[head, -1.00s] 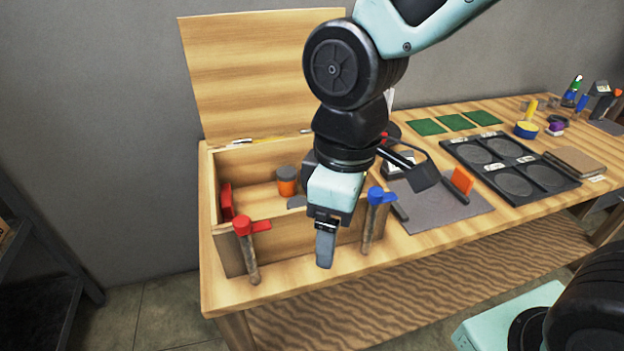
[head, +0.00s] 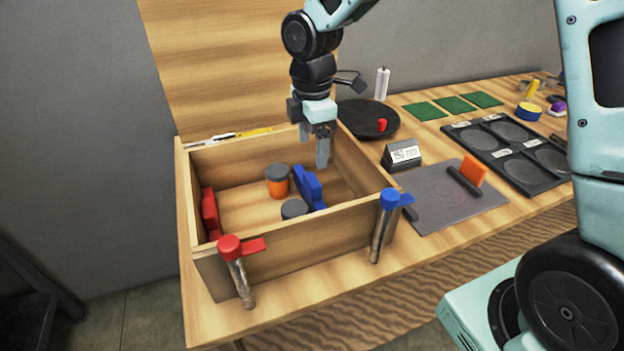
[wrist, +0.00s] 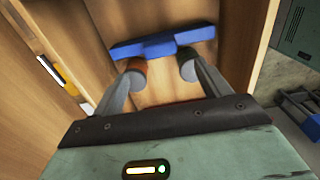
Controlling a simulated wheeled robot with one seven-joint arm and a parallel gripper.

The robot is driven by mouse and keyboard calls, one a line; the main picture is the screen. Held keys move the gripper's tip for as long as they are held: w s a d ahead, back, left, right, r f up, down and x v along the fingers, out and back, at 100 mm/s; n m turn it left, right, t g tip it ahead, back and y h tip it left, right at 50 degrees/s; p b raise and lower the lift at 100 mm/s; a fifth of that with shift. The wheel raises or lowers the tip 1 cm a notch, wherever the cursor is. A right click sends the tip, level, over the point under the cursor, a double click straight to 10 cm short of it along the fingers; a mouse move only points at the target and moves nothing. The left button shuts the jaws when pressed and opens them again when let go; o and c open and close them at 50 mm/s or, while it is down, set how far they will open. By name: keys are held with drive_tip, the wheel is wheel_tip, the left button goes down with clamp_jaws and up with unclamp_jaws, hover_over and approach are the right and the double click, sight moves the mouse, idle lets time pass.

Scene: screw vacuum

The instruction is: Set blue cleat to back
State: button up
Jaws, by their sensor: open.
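A blue stepped bar (head: 307,187) is inside the open wooden box, near its right wall. It also lies across the upper middle of the wrist view (wrist: 150,48), beyond the fingertips. A blue cap with a short side lever (head: 390,198) tops a post at the box's front right corner, its lever pointing right. I cannot tell which of these is the cleat. My gripper (head: 314,152) is open and empty over the rear right of the box, fingers pointing down, above and behind the blue bar. The fingers (wrist: 160,75) stand apart in the wrist view.
The wooden box (head: 300,246) holds an orange jar with a grey lid (head: 277,181), a second grey-lidded jar (head: 294,209) and a red piece (head: 210,213) by the left wall. A red-capped post (head: 229,247) stands at front left. The raised lid (head: 225,70) is behind.

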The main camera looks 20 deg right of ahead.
sight(312, 179)
wheel_tip(312, 179, down, 10)
drive_tip(key=shift+f, duration=0.1)
idle(0.4)
